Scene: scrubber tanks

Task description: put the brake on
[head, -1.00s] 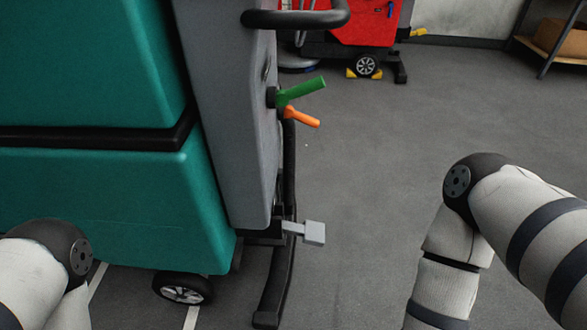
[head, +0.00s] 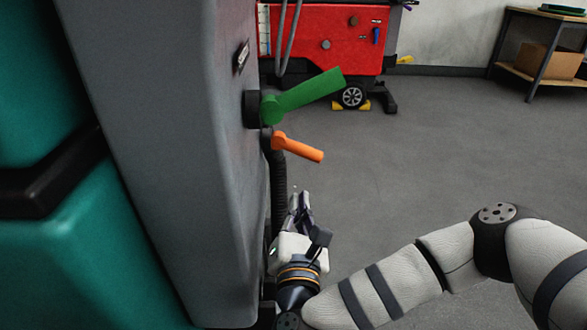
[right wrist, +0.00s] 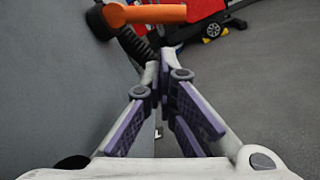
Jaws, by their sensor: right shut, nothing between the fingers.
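The teal and grey scrubber tank machine (head: 165,150) fills the left of the head view. A green lever (head: 305,95) sticks out to the right from its grey panel, tilted up. An orange lever (head: 300,148) sits just below it, tilted down; it also shows at the top of the right wrist view (right wrist: 150,14). My right gripper (head: 299,202) is beside the panel, below the orange lever and apart from it. Its fingers (right wrist: 165,72) are shut and empty. The grey pedal low on the machine is not clearly visible now. My left gripper is out of view.
A black ribbed hose (head: 278,190) runs down the panel's edge, close to my right gripper. A red machine (head: 330,40) with yellow wheel chocks stands behind. A shelf with a cardboard box (head: 550,60) is at the back right. The grey floor between is open.

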